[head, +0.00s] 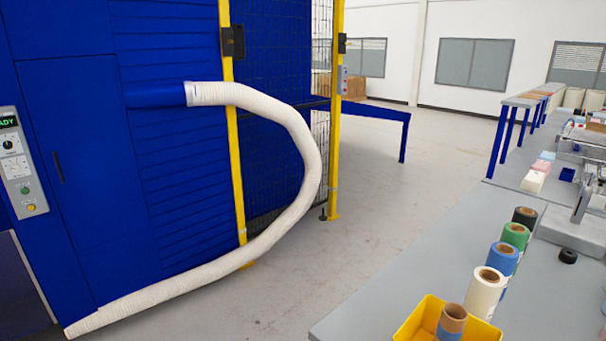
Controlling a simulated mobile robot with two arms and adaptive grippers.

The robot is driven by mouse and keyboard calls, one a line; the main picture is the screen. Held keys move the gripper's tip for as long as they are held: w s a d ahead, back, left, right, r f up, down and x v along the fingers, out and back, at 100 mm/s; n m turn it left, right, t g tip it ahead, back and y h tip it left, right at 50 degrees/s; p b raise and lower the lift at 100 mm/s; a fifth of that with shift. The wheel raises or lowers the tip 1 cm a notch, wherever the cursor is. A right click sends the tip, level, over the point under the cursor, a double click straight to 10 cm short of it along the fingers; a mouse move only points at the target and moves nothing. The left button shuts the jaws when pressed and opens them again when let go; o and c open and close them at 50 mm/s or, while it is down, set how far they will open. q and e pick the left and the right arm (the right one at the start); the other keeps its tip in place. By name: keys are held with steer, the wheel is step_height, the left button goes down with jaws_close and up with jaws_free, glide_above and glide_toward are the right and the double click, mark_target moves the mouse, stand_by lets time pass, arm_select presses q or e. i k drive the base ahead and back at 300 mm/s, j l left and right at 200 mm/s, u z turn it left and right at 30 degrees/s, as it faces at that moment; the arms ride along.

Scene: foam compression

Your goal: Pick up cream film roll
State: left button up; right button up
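The cream film roll (484,292) stands upright on the grey table (385,302) at the lower right of the head view. It is a pale cylinder with a brown core showing at its top. It stands between the blue roll behind it and the yellow bin in front of it. Neither of my grippers shows in the head view.
A blue roll (503,259), a green roll (515,236) and a black roll (524,217) stand in a row behind it. A yellow bin (408,330) holds a brown and blue roll (452,320). A black ring (568,256) lies to the right.

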mark_target(487, 285)
steer(key=k+z, duration=0.1)
steer(key=z, duration=1.05)
